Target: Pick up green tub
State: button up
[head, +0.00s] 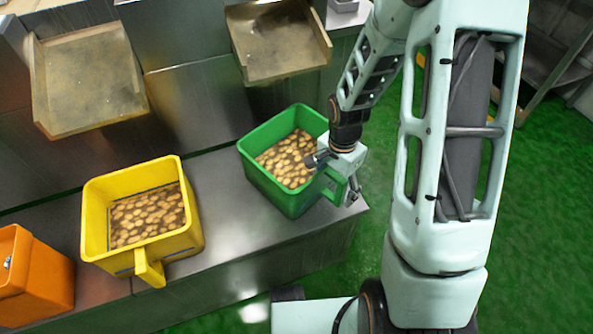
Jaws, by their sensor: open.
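The green tub (284,196) stands upright on the metal bench near its right end. It is filled with small tan, rounded pieces, and its handle (336,184) sticks out at the right. My gripper (335,172) is at the handle, with one finger over the tub's right rim and another part on the handle's outer side. The jaws are open around the handle. Whether they touch it cannot be seen.
A yellow tub (98,215) with similar pieces stands to the left on the metal bench (225,235). An orange tub (40,278) is at the far left. Two metal chutes (85,75) (275,40) overhang the back. Green floor (545,200) lies right of the bench.

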notch_tip(320, 180, down, 2)
jog(key=shift+f, duration=0.2)
grip_shut()
jog(key=shift+w+r, duration=0.15)
jog(key=shift+w, duration=0.05)
dwell(0.3)
